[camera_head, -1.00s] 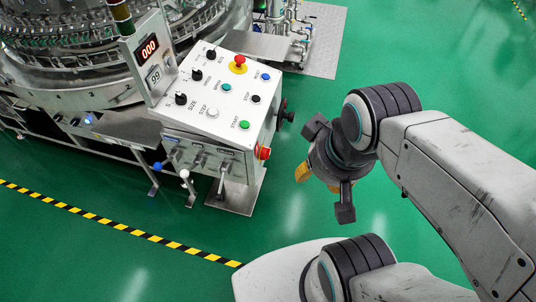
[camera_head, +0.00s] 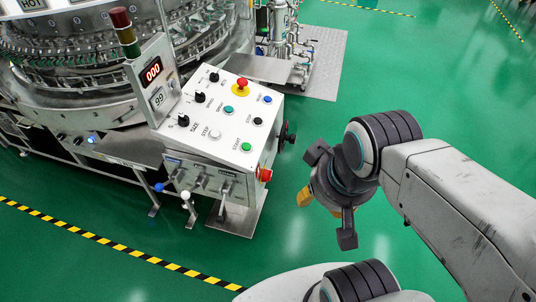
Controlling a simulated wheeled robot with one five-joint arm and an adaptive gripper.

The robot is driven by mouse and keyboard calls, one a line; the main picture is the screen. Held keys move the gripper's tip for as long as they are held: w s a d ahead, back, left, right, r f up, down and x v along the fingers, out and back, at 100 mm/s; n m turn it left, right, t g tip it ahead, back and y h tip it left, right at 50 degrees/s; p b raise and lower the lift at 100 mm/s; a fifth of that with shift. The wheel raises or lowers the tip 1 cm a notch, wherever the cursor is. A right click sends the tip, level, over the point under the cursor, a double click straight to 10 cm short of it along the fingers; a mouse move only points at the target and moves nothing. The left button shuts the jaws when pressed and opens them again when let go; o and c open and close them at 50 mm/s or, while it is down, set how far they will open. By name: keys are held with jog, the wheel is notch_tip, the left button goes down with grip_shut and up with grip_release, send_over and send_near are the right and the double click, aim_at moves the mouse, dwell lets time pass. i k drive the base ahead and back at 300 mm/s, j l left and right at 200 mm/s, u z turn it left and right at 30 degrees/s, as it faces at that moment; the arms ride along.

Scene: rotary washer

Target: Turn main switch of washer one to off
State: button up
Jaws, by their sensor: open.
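The washer's control box (camera_head: 222,135) stands left of centre, with a sloped white panel of knobs and buttons. On its right side are a red rotary knob (camera_head: 264,174) low near the front and a black round knob (camera_head: 287,132) farther back. I cannot tell from labels which is the main switch, nor read either position. My gripper (camera_head: 320,195) is open and empty, right of the box and apart from both knobs. Its dark fingers are spread, and a yellow part shows on its left side.
The large round washer (camera_head: 70,70) fills the upper left. A display post (camera_head: 152,80) rises at the panel's left edge. Levers (camera_head: 200,182) stick out of the box's front. A metal plate with pipes (camera_head: 320,70) lies behind. Green floor is clear to the right.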

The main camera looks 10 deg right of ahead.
aim_at(266, 175)
jog(key=i+l+u, duration=0.15)
jog(key=l+u, duration=0.35)
jog(key=u, duration=0.15)
jog(key=l+u, duration=0.55)
jog(key=u, duration=0.15)
jog(key=l+u, duration=0.65)
jog(key=k+l+u, duration=0.25)
jog(key=u, duration=0.4)
jog(key=k+l+u, duration=0.3)
jog(key=l+u, duration=0.15)
jog(key=u, duration=0.25)
jog(key=k+l+u, duration=0.15)
jog(key=k+u, duration=0.25)
jog(key=u, duration=0.25)
jog(key=k+u, duration=0.35)
jog(key=u, duration=0.3)
jog(key=k+j+u, duration=0.2)
jog(key=k+u, duration=0.15)
jog(key=u, duration=0.35)
